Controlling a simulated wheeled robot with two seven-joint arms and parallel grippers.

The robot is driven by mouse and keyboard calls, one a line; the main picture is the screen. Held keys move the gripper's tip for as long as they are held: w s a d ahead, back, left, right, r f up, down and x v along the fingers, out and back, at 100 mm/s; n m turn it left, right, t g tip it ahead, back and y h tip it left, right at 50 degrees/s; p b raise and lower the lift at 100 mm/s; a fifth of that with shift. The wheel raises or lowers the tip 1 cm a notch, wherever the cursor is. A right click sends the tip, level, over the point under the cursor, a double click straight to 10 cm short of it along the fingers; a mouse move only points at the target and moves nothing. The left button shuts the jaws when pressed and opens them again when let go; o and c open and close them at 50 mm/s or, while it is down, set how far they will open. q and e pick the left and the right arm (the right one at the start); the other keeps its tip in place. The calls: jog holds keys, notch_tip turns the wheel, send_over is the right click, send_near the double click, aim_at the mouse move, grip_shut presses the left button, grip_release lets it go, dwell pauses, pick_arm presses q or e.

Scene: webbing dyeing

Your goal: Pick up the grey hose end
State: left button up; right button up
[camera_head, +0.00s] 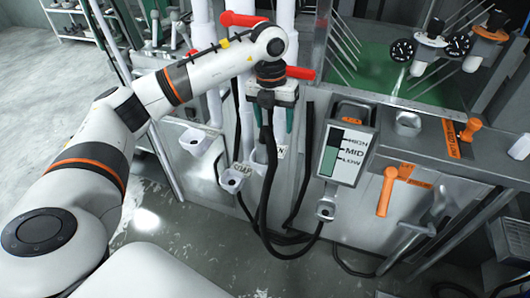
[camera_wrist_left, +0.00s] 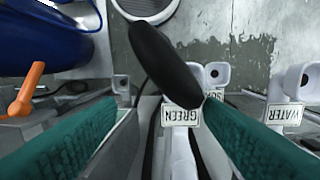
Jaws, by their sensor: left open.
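My left gripper (camera_head: 274,118) points down in front of the machine, with its two teal fingers spread. A dark hose (camera_head: 268,170) hangs just below it and loops down near the floor. In the left wrist view a thick dark hose piece (camera_wrist_left: 165,62) shows near the gap between the open fingers; I cannot tell whether it touches them. The hose's upper end is partly hidden by the gripper in the head view. I cannot clearly make out a grey hose end.
Grey cup-like ports (camera_head: 231,180) line the machine front, one by the labels GREEN (camera_wrist_left: 181,115) and WATER (camera_wrist_left: 290,115). A level gauge (camera_head: 345,150) reads HIGH, MID, LOW. An orange handle (camera_head: 387,190) sticks out to its right. Wet floor (camera_head: 180,240) lies open in front.

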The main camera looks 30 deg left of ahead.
aim_at(264, 141)
pick_arm(q)
jog(key=shift+s+a+r+y, duration=0.1)
jog(key=shift+a+r+y, duration=0.15)
jog(key=shift+a, duration=0.2)
jog(key=shift+s+a+r+y, duration=0.1)
jog(key=shift+a+r+y, duration=0.1)
jog(key=shift+a, duration=0.25)
jog(key=shift+a+f, duration=0.2)
jog(key=shift+f, duration=0.05)
notch_tip(264, 141, down, 6)
jog(key=shift+r+p, duration=0.1)
jog(key=shift+p, duration=0.9)
jog(key=f, duration=0.1)
jog(key=f+p, duration=0.1)
jog(key=f, duration=0.1)
jog(key=f+p, duration=0.1)
jog(key=f, duration=0.1)
jog(key=shift+s+a, duration=0.15)
jog(key=shift+a, duration=0.1)
jog(key=shift+f, duration=0.25)
jog(key=c, duration=1.2)
